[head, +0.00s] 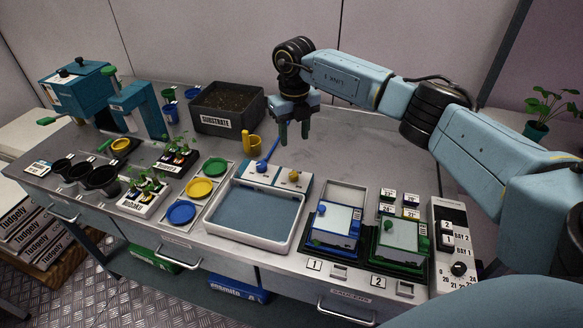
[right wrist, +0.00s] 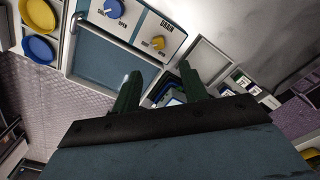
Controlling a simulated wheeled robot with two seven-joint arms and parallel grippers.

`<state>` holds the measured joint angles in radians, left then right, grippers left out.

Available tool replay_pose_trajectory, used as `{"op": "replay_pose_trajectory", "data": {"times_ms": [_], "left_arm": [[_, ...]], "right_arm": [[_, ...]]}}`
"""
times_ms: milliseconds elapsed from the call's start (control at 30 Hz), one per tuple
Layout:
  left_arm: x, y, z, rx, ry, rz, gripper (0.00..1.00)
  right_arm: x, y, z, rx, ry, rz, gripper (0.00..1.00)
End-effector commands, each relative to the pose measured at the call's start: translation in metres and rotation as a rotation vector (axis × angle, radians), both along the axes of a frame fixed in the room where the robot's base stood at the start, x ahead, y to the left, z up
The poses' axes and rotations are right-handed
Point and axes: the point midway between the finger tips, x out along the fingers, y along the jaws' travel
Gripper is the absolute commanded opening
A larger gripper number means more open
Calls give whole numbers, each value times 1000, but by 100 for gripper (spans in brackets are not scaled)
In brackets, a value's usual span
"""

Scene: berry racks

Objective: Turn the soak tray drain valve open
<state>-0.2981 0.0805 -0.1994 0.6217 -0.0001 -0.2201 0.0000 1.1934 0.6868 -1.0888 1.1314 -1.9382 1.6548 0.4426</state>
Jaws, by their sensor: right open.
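The soak tray (head: 243,238) is a white-rimmed basin with a blue-grey inside, in the middle of the bench in the head view. A pale valve panel is at its back edge. The yellow drain valve (head: 294,176) is on the panel's right half; in the right wrist view the yellow knob (right wrist: 157,43) is beside the word DRAIN. A blue valve with a lever (head: 262,166) is to its left. My right gripper (head: 294,134) is open and empty, fingers down, above and behind the panel, apart from both valves. My left gripper is not in view.
Blue and green boxed units (head: 333,226) stand right of the tray. A switch box with a dial (head: 458,268) is at the far right. Yellow, green and blue dishes (head: 181,212) lie left of the tray. A black substrate bin (head: 229,107) stands behind.

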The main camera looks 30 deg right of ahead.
Motion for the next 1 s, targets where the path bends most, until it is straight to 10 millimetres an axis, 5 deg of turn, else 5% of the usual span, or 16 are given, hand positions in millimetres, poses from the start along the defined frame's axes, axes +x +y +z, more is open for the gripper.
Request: {"op": "replay_pose_trajectory", "data": {"times_ms": [600,1000], "left_arm": [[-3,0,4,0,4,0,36],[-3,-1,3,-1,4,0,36]], "right_arm": [[0,3,-114,6,2,4,43],[0,2,-127,6,0,5,43]]}}
